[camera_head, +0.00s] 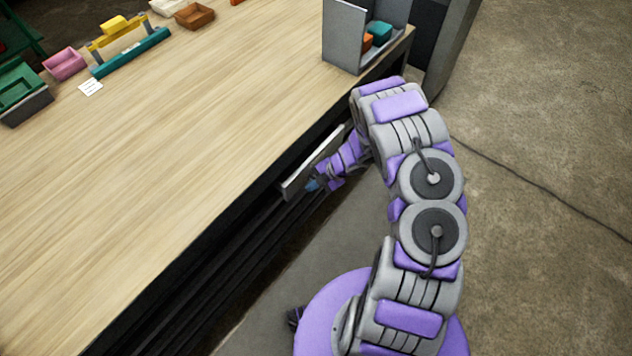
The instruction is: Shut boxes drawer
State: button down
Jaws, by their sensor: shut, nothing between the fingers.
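The drawer's grey front panel (313,163) shows just below the front edge of the wooden workbench. It stands out a little from the bench edge, with a narrow dark gap between them, so the drawer looks slightly open. The inside of the drawer is hidden under the bench top. My gripper (312,184) is at the outer face of the panel, near its lower end in the picture. It is shut and empty. Whether the fingertips touch the panel or its handle I cannot tell. Part of the panel's outer face is hidden by my purple wrist.
The workbench top (170,170) is mostly clear. A grey open box (344,36) with small coloured pieces stands at its far right corner. A pink bin (64,63), a green tray (18,88) and a yellow-teal tool (130,52) sit at the back left. Concrete floor (540,130) lies open at right.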

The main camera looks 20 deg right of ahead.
aim_at(287, 190)
jog(key=w+a+f, duration=0.1)
jog(key=w+a+f+b, duration=0.1)
jog(key=a, duration=0.1)
jog(key=w+a+f, duration=0.2)
jog(key=shift+a, duration=0.25)
jog(key=shift+w, duration=0.1)
